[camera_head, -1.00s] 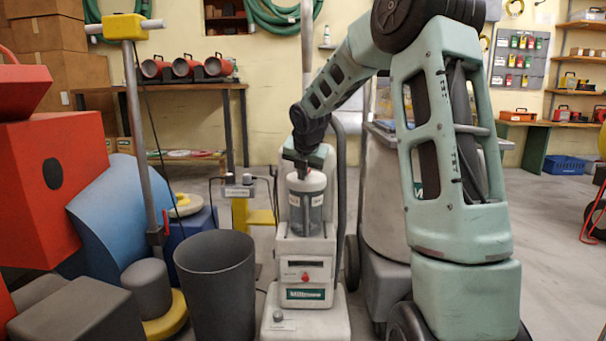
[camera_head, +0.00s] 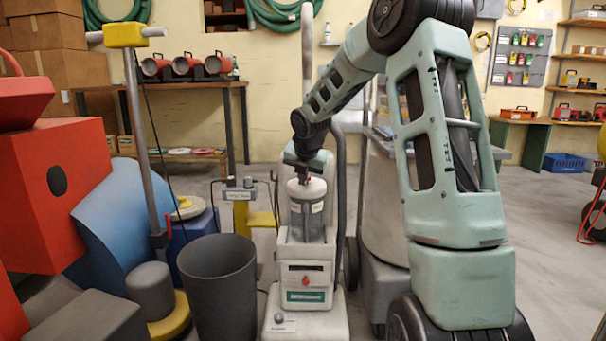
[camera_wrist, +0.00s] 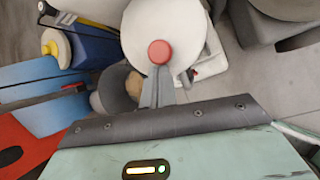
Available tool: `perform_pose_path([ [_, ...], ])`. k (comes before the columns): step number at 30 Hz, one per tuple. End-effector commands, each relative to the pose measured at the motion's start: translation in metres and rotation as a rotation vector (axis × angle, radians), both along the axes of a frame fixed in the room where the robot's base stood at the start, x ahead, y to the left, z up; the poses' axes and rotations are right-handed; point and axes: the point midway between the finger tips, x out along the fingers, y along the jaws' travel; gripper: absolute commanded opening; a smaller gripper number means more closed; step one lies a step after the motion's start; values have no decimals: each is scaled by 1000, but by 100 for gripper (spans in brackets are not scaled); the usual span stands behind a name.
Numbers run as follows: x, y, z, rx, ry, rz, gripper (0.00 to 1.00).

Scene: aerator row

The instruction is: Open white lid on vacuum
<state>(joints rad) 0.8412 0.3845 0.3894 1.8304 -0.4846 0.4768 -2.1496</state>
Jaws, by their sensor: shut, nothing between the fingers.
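The vacuum is an upright white and grey machine (camera_head: 306,265) with a clear canister (camera_head: 307,220) in its middle. The white lid (camera_head: 315,188) sits on top of the canister. My gripper (camera_head: 304,172) is above the lid, near the knob. In the wrist view my gripper's narrow grey fingers (camera_wrist: 158,80) are together and empty, pointing at the knob. I cannot tell whether the fingertips touch it.
A dark grey bin (camera_head: 218,290) stands left of the vacuum. A blue panel (camera_head: 110,225), a red machine (camera_head: 50,180) and a pole with a yellow head (camera_head: 125,35) crowd the left. A workbench (camera_head: 165,88) stands behind. Floor is open at the right (camera_head: 560,230).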

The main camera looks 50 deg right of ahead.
Motion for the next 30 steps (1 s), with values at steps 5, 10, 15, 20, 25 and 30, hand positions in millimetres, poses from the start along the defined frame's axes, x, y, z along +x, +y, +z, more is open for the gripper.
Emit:
perform_pose_path([
  [5, 1, -1, 5, 12, 10, 1, 0],
  [10, 1, -1, 7, 24, 21, 0, 0],
  [15, 2, -2, 10, 37, 31, 0, 0],
  [20, 3, -3, 15, 58, 48, 0, 0],
  [25, 4, -5, 23, 89, 75, -1, 0],
  [30, 6, -8, 30, 131, 112, -1, 0],
])
